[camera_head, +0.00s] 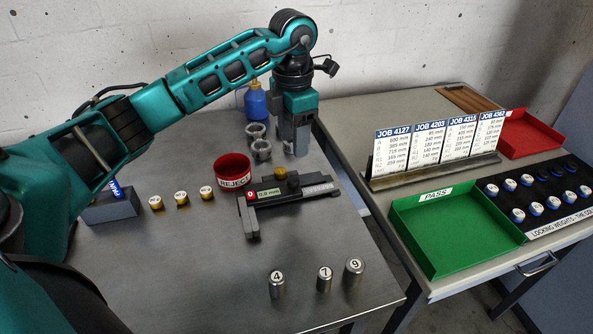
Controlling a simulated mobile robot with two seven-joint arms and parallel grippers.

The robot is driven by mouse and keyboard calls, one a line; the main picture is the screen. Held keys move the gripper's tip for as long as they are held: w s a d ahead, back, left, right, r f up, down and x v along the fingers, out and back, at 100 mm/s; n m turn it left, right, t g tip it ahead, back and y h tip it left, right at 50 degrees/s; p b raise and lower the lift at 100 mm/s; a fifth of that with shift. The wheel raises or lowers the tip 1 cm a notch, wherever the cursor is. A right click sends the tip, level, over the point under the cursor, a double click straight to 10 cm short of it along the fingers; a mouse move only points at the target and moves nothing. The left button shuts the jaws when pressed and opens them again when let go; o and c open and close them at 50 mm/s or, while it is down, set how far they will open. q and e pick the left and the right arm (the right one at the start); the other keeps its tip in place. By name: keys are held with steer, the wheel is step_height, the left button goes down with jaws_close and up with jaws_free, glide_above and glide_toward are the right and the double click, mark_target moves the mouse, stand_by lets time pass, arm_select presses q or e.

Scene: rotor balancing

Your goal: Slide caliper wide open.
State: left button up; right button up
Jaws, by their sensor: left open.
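The caliper (318,191) lies on the left metal table, a dark bar running left to right with a pale end at the right. Its slider carries a small greenish display (269,192) and a yellow knob (280,173) and sits near the left end. A red piece marks that end, and dark jaws point toward me below it; any gap between them is too small to tell. My left gripper (297,152) is open and points down behind the caliper, a little right of the knob and apart from it. My right gripper is out of view.
A red REJECT bin (232,173) stands left of the caliper, with grey cups (261,149) and a blue bottle (256,103) behind. Numbered steel weights (277,285) stand in front. The right table holds a green PASS tray (450,235) and job cards (427,145). A gap separates the tables.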

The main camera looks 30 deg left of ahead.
mark_target(294, 178)
arm_select(q)
step_height(294, 178, down, 10)
steer(key=shift+f, duration=0.1)
stand_by(0.4)
jaws_close()
stand_by(0.3)
